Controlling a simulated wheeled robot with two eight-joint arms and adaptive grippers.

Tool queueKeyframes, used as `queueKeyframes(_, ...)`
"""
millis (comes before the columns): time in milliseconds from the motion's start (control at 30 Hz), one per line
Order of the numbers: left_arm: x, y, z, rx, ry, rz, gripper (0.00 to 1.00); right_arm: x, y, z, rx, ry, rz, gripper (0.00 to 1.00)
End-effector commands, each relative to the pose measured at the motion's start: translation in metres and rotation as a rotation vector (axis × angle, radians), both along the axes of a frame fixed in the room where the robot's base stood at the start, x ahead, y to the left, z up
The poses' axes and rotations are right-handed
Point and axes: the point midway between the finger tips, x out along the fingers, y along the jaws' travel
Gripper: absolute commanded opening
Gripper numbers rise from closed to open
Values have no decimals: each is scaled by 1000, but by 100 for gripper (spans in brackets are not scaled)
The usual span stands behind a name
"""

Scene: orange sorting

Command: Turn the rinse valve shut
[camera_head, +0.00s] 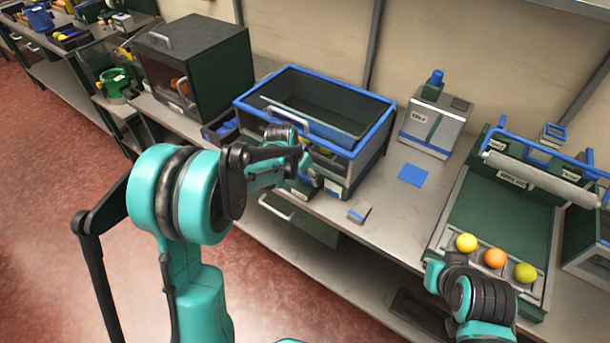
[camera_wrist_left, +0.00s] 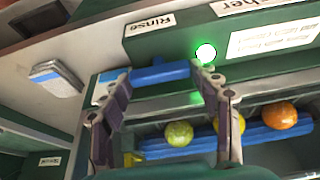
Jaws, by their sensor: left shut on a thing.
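The rinse valve's blue handle (camera_wrist_left: 160,73) lies crosswise on the green front of the washer, below the "Rinse" label (camera_wrist_left: 149,24) in the left wrist view. My left gripper (camera_wrist_left: 158,80) is shut on the handle, one finger at each end of it. A green lamp (camera_wrist_left: 206,53) glows beside the right finger. In the head view my left gripper (camera_head: 308,163) is at the front of the blue-rimmed washer (camera_head: 243,106), and my arm partly covers it. The handle cannot be made out there. My right gripper is not in view.
In the left wrist view, a yellow-green fruit (camera_wrist_left: 179,133) and an orange (camera_wrist_left: 280,115) lie on a blue rack below the valve. In the head view, a grey block (camera_head: 359,212) lies near the bench edge. A blue mat (camera_head: 412,174) has clear bench around it.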

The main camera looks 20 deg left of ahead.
Motion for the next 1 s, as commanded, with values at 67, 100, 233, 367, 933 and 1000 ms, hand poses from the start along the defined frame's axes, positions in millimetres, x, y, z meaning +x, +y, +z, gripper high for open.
queueKeyframes(67,0,0,0,1,0,-3,33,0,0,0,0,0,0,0)
queueKeyframes(100,0,0,0,1,0,-2,33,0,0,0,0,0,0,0)
queueKeyframes(233,0,0,0,1,0,-2,64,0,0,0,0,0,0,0)
queueKeyframes(367,0,0,0,2,-1,-1,83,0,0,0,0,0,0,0)
queueKeyframes(933,-17,6,43,1,0,0,83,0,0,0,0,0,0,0)
queueKeyframes(1000,-23,8,58,1,0,0,83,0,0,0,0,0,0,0)
